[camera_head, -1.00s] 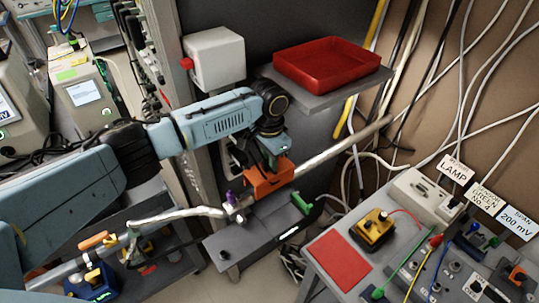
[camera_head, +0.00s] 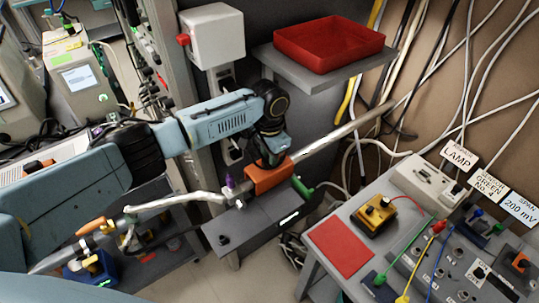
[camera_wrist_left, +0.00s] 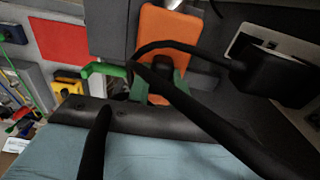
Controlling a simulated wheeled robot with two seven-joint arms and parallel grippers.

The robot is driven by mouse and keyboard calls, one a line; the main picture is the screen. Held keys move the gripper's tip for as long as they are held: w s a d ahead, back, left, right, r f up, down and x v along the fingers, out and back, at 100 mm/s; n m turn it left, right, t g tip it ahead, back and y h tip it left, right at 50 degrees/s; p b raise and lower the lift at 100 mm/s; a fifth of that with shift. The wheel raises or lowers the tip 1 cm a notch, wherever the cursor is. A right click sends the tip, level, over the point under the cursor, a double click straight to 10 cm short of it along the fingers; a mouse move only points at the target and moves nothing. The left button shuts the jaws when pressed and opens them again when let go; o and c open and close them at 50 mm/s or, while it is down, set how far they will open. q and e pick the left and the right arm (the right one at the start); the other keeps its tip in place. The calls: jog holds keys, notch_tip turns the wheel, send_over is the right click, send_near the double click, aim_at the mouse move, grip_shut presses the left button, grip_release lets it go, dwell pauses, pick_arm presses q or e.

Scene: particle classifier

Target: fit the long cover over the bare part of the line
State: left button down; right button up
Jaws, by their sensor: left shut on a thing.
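The long cover (camera_head: 268,176) is an orange channel piece. It sits at the middle of the silver line (camera_head: 340,134), which runs from lower left to upper right, and hides the stretch beneath it. My left gripper (camera_head: 273,158) is shut on the cover from above. In the left wrist view the cover (camera_wrist_left: 165,45) shows at the top centre, with the finger tips partly hidden by dark parts. A fitting with a purple knob (camera_head: 230,181) is close by the cover's left end. I cannot tell whether the cover is fully seated. My right gripper is not in view.
A red tray (camera_head: 330,45) stands on a shelf behind. A bench with a red mat (camera_head: 341,247) and a yellow device (camera_head: 374,215) is at right.

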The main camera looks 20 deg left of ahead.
pick_arm(q)
jog(key=c, duration=1.2)
grip_release()
jog(key=shift+o, duration=0.2)
jog(key=shift+r, duration=0.1)
notch_tip(320, 180, up, 13)
jog(key=shift+r, duration=0.15)
